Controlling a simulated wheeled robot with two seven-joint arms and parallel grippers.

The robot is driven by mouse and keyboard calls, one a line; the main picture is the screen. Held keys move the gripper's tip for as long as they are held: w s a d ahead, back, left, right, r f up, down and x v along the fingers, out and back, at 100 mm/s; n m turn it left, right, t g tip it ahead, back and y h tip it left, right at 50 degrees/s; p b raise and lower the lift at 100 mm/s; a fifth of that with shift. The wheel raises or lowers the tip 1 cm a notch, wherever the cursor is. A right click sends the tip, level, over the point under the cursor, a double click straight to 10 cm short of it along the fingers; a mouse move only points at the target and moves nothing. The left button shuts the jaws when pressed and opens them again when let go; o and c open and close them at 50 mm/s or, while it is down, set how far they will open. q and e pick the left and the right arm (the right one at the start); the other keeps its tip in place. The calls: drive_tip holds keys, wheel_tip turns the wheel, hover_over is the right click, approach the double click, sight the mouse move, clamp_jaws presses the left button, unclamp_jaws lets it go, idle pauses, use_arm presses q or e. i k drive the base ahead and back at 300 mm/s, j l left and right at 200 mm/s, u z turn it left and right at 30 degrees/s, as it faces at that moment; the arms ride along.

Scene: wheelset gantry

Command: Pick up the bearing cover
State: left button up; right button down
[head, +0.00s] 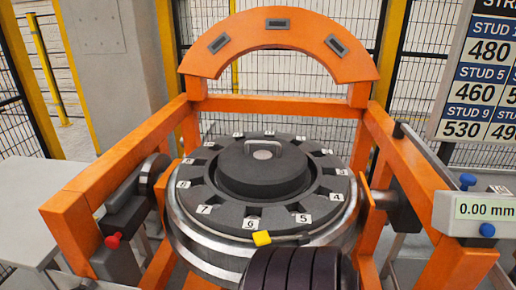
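The bearing cover (262,176) appears to be the dark grey round disc in the middle of the numbered ring (200,219). It has a light grey bar handle (287,147) on top and a small pale oval plate under the handle. The ring has slots around it and small white number tags, such as 4, 5, 6 and 7. Ring and cover lie on a large metal wheel (190,242). Neither of my grippers shows in the head view, and nothing is touching the cover.
An orange gantry frame (110,170) surrounds the wheel, with an arch (225,43) behind. A gauge reading 0.00 mm (486,209) is at right. A dark ribbed part (295,270) covers the wheel's front edge. A pale table (30,205) stands left.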

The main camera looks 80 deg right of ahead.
sight(259, 170)
drive_tip(key=z, duration=2.4)
drive_tip(key=l+u, duration=0.25)
drive_tip(key=i+j, duration=0.05)
drive_tip(key=j, duration=0.05)
